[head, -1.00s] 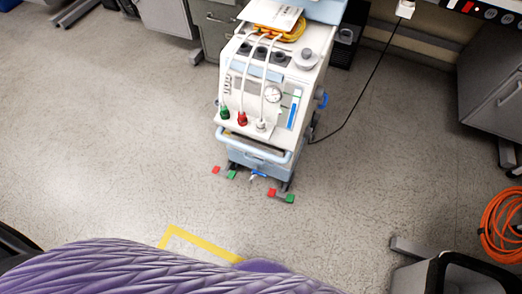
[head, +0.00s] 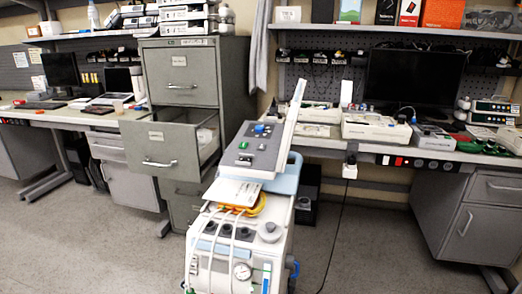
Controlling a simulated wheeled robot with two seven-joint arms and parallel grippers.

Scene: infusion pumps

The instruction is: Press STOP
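No STOP button or label can be made out in the head view; the devices are too small to read. A white wheeled medical machine (head: 212,248) stands at the bottom centre, with a tilted control panel (head: 250,147) carrying a blue knob and small buttons. Another small stack of devices with lit displays (head: 494,110) is on the right bench. I cannot tell which of these are infusion pumps. Neither of my grippers is in view.
A grey filing cabinet (head: 180,72) with an open drawer (head: 160,145) stands behind the machine. A left bench (head: 60,117) and a right bench (head: 390,151) carry equipment, including a dark monitor (head: 414,78). Grey floor (head: 372,240) is clear right of the machine.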

